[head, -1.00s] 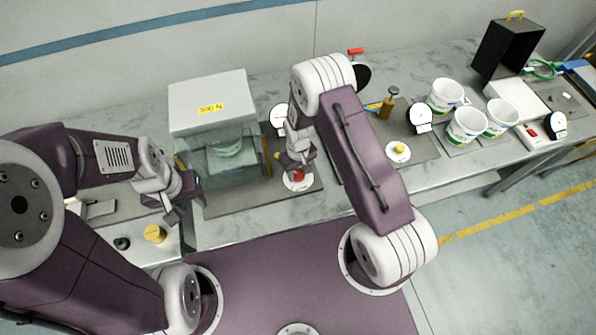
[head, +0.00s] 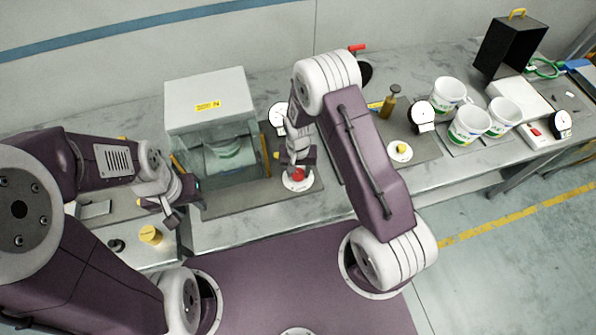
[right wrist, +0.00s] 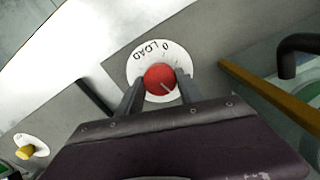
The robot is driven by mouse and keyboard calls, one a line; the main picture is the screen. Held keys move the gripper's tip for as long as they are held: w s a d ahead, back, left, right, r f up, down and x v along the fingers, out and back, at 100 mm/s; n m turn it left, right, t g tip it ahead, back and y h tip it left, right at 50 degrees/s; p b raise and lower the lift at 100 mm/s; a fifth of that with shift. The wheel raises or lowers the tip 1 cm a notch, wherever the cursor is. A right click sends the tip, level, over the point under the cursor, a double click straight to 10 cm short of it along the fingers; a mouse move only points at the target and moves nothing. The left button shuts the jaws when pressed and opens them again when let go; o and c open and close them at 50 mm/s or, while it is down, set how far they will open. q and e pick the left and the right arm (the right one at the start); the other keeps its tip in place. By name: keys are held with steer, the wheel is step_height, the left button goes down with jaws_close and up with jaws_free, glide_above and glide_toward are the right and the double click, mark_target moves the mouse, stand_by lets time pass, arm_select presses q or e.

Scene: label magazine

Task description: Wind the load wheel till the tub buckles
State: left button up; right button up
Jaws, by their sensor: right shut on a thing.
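The red load wheel (head: 298,174) sits on a round white dial plate (head: 298,184) in front of the press. In the right wrist view the wheel (right wrist: 160,79) lies between the fingers, and its plate reads "0 LOAD". My right gripper (right wrist: 159,88) is shut on the wheel.
A white gauge (head: 278,113) stands right of the press, partly behind my right arm. Several white tubs (head: 468,126), a second gauge (head: 421,113) and a black box (head: 507,50) stand further right. A yellow knob (head: 151,235) is near my left gripper.

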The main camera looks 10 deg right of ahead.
mark_target(298, 174)
steer(key=shift+r, duration=0.1)
stand_by(0.3)
steer(key=o, duration=1.4)
steer(key=shift+s, duration=0.1)
steer(key=shift+r, duration=0.1)
step_height(298, 174, up, 9)
steer(key=b, duration=0.2)
